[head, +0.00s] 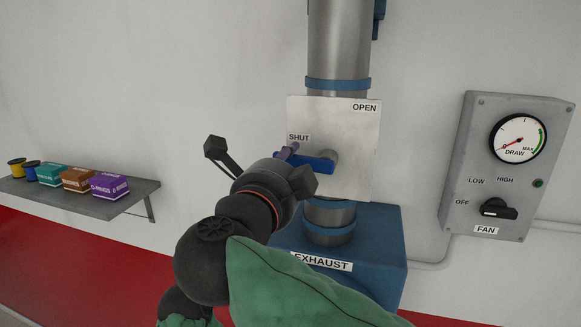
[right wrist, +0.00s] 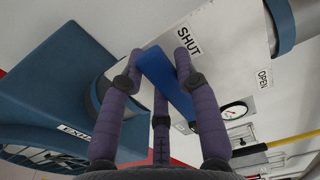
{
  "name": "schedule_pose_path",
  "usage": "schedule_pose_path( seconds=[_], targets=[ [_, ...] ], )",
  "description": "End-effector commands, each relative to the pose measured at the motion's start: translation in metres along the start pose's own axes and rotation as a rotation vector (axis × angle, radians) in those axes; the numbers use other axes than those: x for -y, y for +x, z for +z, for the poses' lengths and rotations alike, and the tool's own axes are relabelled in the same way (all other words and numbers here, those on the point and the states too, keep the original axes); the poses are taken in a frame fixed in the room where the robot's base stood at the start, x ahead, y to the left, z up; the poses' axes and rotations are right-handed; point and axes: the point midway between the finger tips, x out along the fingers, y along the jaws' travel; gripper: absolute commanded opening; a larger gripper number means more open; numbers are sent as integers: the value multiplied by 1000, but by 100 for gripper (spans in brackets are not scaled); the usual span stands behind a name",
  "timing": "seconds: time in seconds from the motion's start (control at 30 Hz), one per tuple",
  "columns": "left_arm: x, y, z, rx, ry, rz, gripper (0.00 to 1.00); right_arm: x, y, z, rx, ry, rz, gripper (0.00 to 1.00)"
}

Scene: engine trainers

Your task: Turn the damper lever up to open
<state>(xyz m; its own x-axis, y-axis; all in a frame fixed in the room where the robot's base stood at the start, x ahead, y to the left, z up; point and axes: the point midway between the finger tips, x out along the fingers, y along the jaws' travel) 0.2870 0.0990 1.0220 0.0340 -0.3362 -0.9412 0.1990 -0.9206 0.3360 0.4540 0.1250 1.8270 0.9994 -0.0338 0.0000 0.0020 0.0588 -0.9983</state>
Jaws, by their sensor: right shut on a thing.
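The blue damper lever (head: 316,164) sits on a white plate (head: 355,130) on the steel exhaust pipe. It lies nearly level, pointing left from its pivot, just below the SHUT label (head: 298,137). The OPEN label (head: 364,107) is at the plate's upper right. My right gripper (head: 289,155) is at the lever's left end, shut on it; my own wrist hides part of the gripper. In the right wrist view, the lever (right wrist: 168,84) lies between the purple fingers (right wrist: 158,68). My left gripper is not in view.
A grey fan box (head: 505,165) with a DRAW gauge and a knob is on the wall at right. The blue EXHAUST box (head: 385,240) is below the plate. A shelf (head: 90,200) with several small boxes and spools is at left. The wall between shelf and plate is bare.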

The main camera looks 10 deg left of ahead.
Motion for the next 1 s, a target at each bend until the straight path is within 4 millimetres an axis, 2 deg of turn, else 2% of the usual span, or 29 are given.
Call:
schedule_pose_path(
  seconds=[0.57, 1.0],
  targets=[
    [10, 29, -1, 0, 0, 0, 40, 24, 0, -4, -1, 480, 0, 0],
    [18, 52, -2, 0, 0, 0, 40, 43, 0, -16, -1, 899, 0, 0]
  ],
)
